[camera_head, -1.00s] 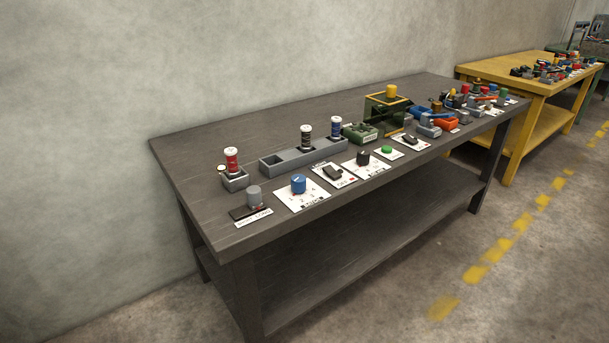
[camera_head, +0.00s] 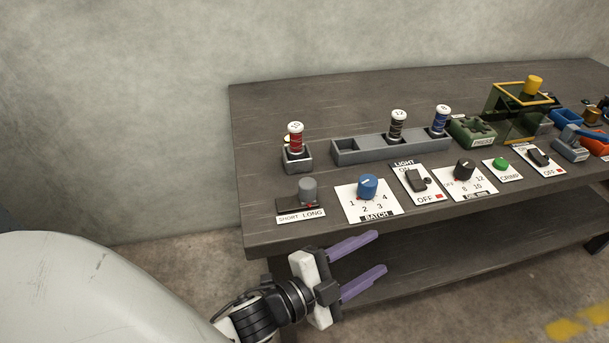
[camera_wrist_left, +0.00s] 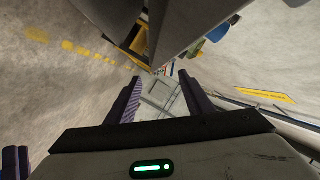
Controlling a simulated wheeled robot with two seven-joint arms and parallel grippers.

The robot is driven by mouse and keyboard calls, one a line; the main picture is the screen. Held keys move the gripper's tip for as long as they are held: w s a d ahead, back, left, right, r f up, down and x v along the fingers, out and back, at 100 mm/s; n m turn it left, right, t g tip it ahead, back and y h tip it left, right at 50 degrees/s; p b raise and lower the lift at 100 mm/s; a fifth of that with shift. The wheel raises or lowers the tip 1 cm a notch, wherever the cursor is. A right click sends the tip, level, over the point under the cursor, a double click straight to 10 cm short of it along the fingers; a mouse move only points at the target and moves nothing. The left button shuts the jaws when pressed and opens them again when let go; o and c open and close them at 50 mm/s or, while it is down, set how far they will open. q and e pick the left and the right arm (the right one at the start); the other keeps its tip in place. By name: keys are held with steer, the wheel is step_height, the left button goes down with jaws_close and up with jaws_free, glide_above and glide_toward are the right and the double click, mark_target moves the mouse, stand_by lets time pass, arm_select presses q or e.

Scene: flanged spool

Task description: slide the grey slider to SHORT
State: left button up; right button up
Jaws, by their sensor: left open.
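The grey slider (camera_head: 308,190) is a round grey knob on a dark track at the table's front left. It stands toward the right end of the track, above the word LONG on the SHORT LONG label (camera_head: 301,215). My left gripper (camera_head: 378,253) has purple fingers, spread apart with nothing between them. It is in front of the table's front edge, below and to the right of the slider. In the left wrist view its fingers (camera_wrist_left: 160,97) are also apart, and the slider cannot be made out there.
A blue BATCH knob (camera_head: 367,186) sits just right of the slider. A red spool (camera_head: 295,138) stands in a grey holder behind it. A long grey tray (camera_head: 362,152) holds two more spools. The table (camera_head: 262,115) is bare left of the slider.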

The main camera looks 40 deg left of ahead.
arm_select(q)
steer(key=w+d+r+m+t+h, duration=0.1)
steer(key=d+r+m+h, duration=0.15)
steer(key=r+m, duration=0.3)
steer(key=d+r+m+h, duration=0.2)
steer(key=r+m+h, duration=0.25)
steer(key=r, duration=0.25)
steer(key=s+d+r+m+g+h, duration=0.3)
steer(key=d+r+m+g, duration=0.15)
steer(key=m, duration=0.65)
steer(key=s+d+r+m+g+h, duration=0.3)
steer(key=m+g, duration=0.3)
steer(key=m, duration=0.6)
steer(key=m+g+y+p, duration=0.2)
steer(key=m+y, duration=1.7)
steer(key=m, duration=0.5)
glide_toward(307, 182)
steer(key=f, duration=0.1)
steer(key=shift+t, duration=0.35)
steer(key=x, duration=0.9)
steer(key=shift+s+f, duration=0.1)
steer(key=shift+f, duration=0.1)
